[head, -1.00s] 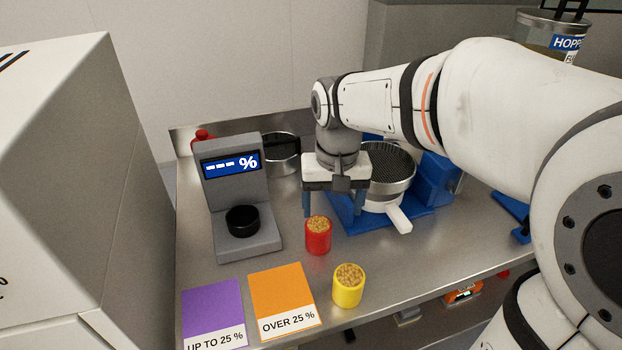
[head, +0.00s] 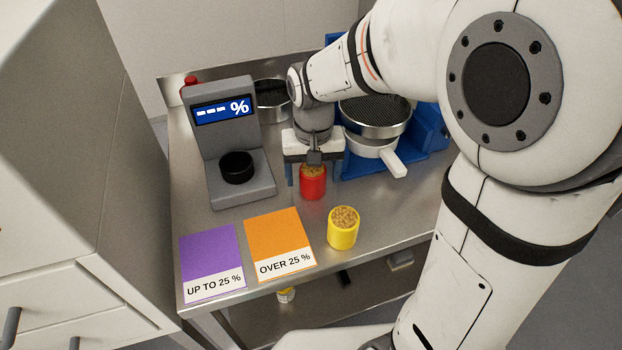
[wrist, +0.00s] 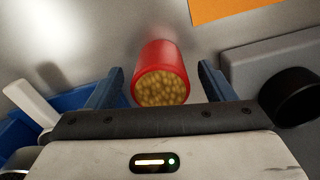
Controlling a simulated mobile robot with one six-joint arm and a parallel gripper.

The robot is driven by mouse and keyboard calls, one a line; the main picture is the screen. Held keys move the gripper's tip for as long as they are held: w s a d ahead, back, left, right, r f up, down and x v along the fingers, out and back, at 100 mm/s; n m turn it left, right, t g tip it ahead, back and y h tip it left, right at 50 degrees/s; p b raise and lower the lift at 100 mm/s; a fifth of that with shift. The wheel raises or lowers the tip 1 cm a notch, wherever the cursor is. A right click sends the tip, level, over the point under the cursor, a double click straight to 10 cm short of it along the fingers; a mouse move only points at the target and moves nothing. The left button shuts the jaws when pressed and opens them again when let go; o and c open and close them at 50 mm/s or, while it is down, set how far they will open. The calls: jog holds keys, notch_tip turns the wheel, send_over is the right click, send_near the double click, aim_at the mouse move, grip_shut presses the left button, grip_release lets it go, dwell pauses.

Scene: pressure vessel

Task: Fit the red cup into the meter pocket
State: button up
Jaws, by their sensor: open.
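The red cup (head: 313,184), filled with tan pellets, stands upright on the steel bench. My gripper (head: 313,178) is open and points down over it. In the wrist view the red cup (wrist: 161,75) sits between the two blue fingers of my gripper (wrist: 158,85), with a gap on each side. The grey meter (head: 226,150) stands to the left, its screen showing dashes and a % sign. A round black part, the pocket (head: 237,168), sits on its base, and the wrist view shows it too (wrist: 290,95). No cup is in it.
A yellow cup (head: 343,228) of pellets stands in front of the red cup. A purple card (head: 208,251) and an orange card (head: 272,232) lie at the front left. A sieve with a white handle (head: 391,162) stands close on the right, by a blue stand (head: 430,135).

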jog(key=shift+c, duration=0.6)
jog(key=c, duration=1)
